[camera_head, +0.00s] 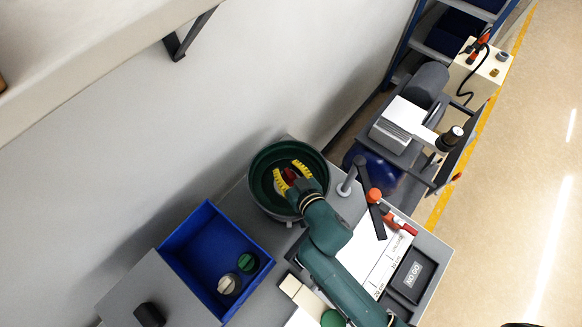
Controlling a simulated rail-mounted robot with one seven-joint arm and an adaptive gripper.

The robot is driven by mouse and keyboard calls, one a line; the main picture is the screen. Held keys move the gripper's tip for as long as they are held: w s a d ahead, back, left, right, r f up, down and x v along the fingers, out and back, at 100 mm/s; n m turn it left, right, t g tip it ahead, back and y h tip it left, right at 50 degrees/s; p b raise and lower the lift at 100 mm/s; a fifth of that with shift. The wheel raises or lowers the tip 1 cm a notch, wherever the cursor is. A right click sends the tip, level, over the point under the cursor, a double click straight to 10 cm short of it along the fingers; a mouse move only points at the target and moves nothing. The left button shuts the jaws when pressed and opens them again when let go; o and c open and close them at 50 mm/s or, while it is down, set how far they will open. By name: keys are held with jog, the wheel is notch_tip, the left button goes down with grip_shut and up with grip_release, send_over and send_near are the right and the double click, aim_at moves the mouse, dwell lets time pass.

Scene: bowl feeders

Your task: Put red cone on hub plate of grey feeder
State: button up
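The bowl feeder (258,158) is a round bowl with a grey outside and a dark green inside, near the middle of the head view. My gripper (291,174) has two yellow fingers and reaches down into the bowl. A small red thing (290,174), probably the red cone, shows between the fingers. Whether the fingers touch it or stand apart from it cannot be told. A small pale patch shows at the lower left finger. The hub plate is mostly hidden under my gripper, and the height of the red thing above it is unclear.
A blue bin (185,232) stands at lower left with a green round part (248,262) and a whitish one (229,284) inside. A grey post (347,185) stands close right of the feeder. A dark GO/NO GO box (411,276) lies at the right. The wall is behind.

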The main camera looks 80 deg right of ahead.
jog(key=b+v, duration=0.1)
jog(key=v, duration=1.1)
jog(key=shift+r, duration=0.15)
jog(key=shift+w, duration=0.1)
